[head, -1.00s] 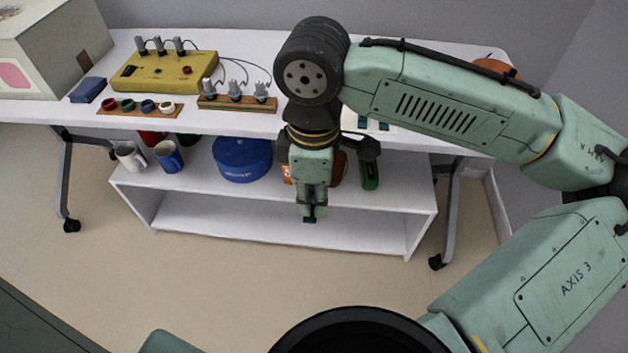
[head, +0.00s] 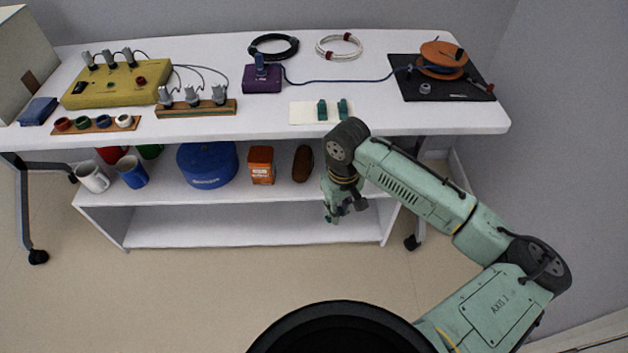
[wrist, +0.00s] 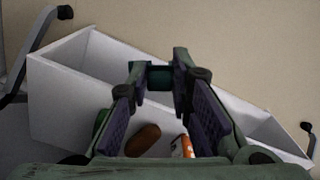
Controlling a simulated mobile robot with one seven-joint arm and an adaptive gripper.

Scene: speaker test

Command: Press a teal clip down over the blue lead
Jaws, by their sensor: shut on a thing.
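My gripper (head: 334,215) hangs in front of the shelf unit, below the table's front edge. In the wrist view, my gripper (wrist: 160,80) is shut on a teal clip (wrist: 159,76), held between the fingertips. Two more teal clips (head: 322,110) (head: 343,108) sit on a pale card (head: 303,113) near the table's front edge. The blue lead (head: 345,81) runs across the tabletop behind the card, from a purple box (head: 262,80) to an orange reel (head: 443,57) on a dark mat (head: 410,93).
A black cable coil (head: 273,47) and a white coil (head: 339,47) lie at the table's back. A yellow box (head: 118,84) and a wooden strip with grey plugs (head: 195,106) stand left. Below, the shelf unit (head: 270,226) holds a blue drum (head: 207,165) and mugs.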

